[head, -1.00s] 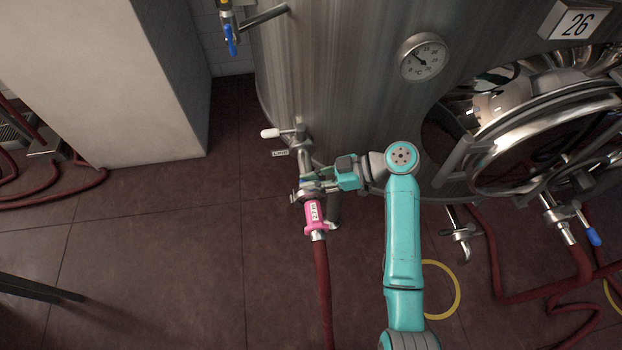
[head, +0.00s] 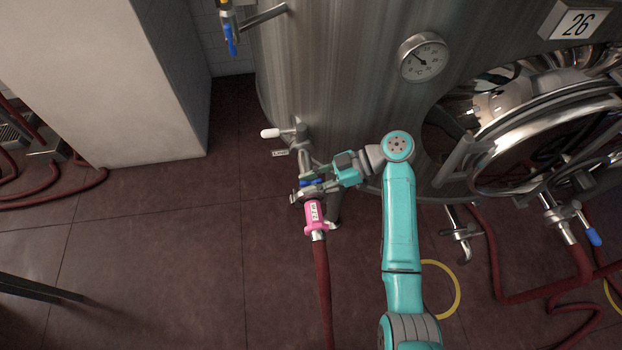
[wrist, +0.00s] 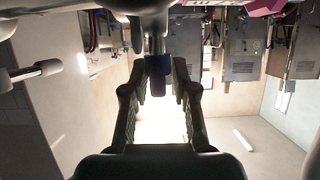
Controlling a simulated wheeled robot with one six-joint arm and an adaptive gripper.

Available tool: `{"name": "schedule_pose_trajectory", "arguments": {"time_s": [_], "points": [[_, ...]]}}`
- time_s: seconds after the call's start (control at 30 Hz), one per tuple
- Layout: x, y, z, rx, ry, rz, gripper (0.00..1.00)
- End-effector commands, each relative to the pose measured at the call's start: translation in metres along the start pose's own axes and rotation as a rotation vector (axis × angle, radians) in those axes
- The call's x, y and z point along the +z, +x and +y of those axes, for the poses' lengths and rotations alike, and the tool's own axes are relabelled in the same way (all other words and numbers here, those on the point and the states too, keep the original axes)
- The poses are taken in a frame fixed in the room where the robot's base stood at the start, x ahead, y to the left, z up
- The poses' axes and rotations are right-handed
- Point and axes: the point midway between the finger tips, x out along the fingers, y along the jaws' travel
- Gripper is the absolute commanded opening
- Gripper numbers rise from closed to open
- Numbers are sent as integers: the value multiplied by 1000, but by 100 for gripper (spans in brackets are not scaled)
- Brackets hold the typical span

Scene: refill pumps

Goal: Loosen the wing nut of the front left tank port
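The blue wing nut (head: 311,183) is on the clamp at the lower end of the front left tank port (head: 305,160), just above a pink hose end (head: 314,216). My gripper (head: 322,185) reaches it from the right, its fingers slanting down to the left. In the wrist view, the dark blue wing nut (wrist: 159,76) is between the two fingertips of my gripper (wrist: 161,82). The fingers stand apart, with narrow gaps seeming to show beside the nut. Contact is hard to tell. The clamp is partly hidden by the fingers.
The steel tank (head: 340,90) stands close behind my gripper. A white-handled valve (head: 282,133) is above the port. A red hose (head: 322,285) hangs from the pink end to the floor. The round hatch (head: 545,145) is to the right. The left floor is open.

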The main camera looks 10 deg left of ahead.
Motion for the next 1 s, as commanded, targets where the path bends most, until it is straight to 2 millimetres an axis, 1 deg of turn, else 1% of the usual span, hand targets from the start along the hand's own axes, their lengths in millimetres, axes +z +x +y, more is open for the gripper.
{"name": "schedule_pose_trajectory", "arguments": {"time_s": [0.37, 0.47, 0.8, 1.0], "points": [[-6, -3, 2, 4, -7, 2, 38], [-16, -7, 2, 4, -8, 2, 38], [-70, -30, 1, 3, -8, 1, 38], [-90, -39, 1, 3, -5, 2, 38]]}}
